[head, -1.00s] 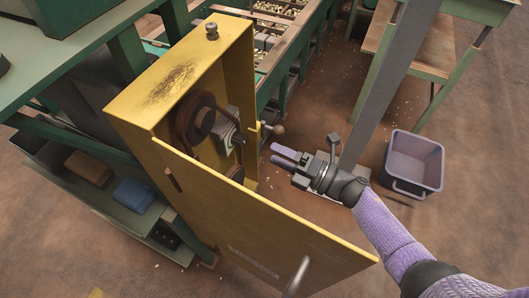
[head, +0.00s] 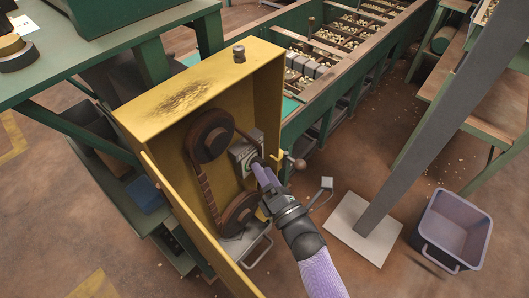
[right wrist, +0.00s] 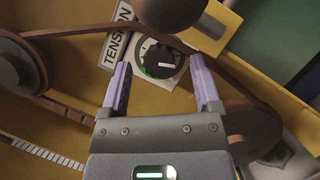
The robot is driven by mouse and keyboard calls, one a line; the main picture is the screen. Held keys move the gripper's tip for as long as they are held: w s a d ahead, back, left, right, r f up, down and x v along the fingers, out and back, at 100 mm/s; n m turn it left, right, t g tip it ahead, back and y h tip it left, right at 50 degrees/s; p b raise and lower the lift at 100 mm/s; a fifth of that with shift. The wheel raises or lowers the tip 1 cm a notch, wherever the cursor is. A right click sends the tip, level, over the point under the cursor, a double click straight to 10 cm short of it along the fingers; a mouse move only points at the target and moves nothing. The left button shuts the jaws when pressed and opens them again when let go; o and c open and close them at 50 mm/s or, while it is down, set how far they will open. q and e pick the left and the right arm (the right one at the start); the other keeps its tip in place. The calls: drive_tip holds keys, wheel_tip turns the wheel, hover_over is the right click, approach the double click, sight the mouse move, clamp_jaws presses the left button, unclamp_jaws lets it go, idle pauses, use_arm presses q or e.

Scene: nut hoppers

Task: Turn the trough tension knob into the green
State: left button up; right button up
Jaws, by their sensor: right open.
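The tension knob (right wrist: 158,57) is a round dark knob on a light plate, beside a label reading "TENSION" (right wrist: 117,43). A white mark on the knob points to the picture's right; a small green patch shows at the dial's lower left edge. In the head view the plate (head: 238,155) sits inside the open yellow cabinet (head: 190,90); the gripper partly covers the knob there. My right gripper (head: 262,172) reaches into the cabinet, fingers apart. In the right wrist view its fingertips (right wrist: 160,76) lie on either side of the dial, with nothing between them. My left gripper is out of view.
A belt runs over pulleys (head: 211,136) (head: 240,213) close to the plate. A lever with a round ball (head: 299,164) stands at the cabinet's right edge. The open yellow door (head: 185,220) is at left. A purple bin (head: 452,230) stands on the floor at right.

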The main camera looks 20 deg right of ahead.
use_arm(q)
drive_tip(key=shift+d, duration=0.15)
use_arm(e)
drive_tip(key=shift+w+a, duration=0.1)
drive_tip(key=shift+w, duration=0.15)
drive_tip(key=shift+r, duration=0.1)
clamp_jaws()
use_arm(q)
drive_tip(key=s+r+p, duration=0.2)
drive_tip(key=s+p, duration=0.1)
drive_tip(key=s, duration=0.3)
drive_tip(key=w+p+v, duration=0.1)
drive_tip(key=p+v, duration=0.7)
drive_tip(key=p, duration=0.1)
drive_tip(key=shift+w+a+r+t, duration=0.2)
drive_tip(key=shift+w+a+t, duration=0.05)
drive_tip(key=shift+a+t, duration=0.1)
use_arm(e)
drive_tip(key=shift+d+r+m+g, duration=0.15)
drive_tip(key=shift+m+g, duration=1)
drive_tip(key=shift+m, duration=1.7)
drive_tip(key=shift+r+m+g, duration=0.2)
drive_tip(key=shift+m+g, duration=1)
drive_tip(key=shift+m, duration=1.7)
drive_tip(key=shift+d+r+m+g, duration=0.15)
drive_tip(key=shift+m+g, duration=1)
drive_tip(key=shift+m, duration=1.7)
drive_tip(key=shift+a, duration=0.15)
